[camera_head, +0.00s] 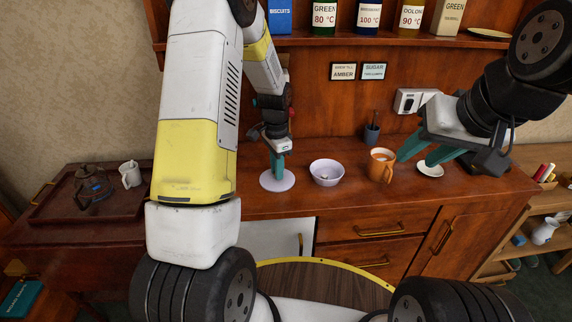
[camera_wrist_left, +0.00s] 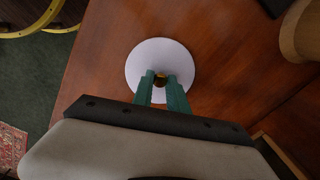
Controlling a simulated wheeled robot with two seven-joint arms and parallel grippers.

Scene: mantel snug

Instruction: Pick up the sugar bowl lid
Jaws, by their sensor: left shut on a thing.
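The sugar bowl lid (camera_head: 277,181) is a pale lilac disc, left of the lilac sugar bowl (camera_head: 326,172) on the wooden counter. My left gripper (camera_head: 278,176) points down over the lid and is shut on its knob. In the left wrist view the lid (camera_wrist_left: 139,64) lies beyond the green fingers (camera_wrist_left: 161,80), with a dark gold knob between them. I cannot tell whether the lid rests on the counter or is just above it. The bowl is open, with something small inside. My right gripper (camera_head: 415,161) is open, near the orange mug.
The orange mug (camera_head: 381,165) stands right of the bowl, and a small white dish (camera_head: 430,170) sits below my right gripper. A dark tray (camera_head: 50,208) with a teapot and a white mug is at left. A shelf (camera_head: 300,39) of tea containers runs above.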

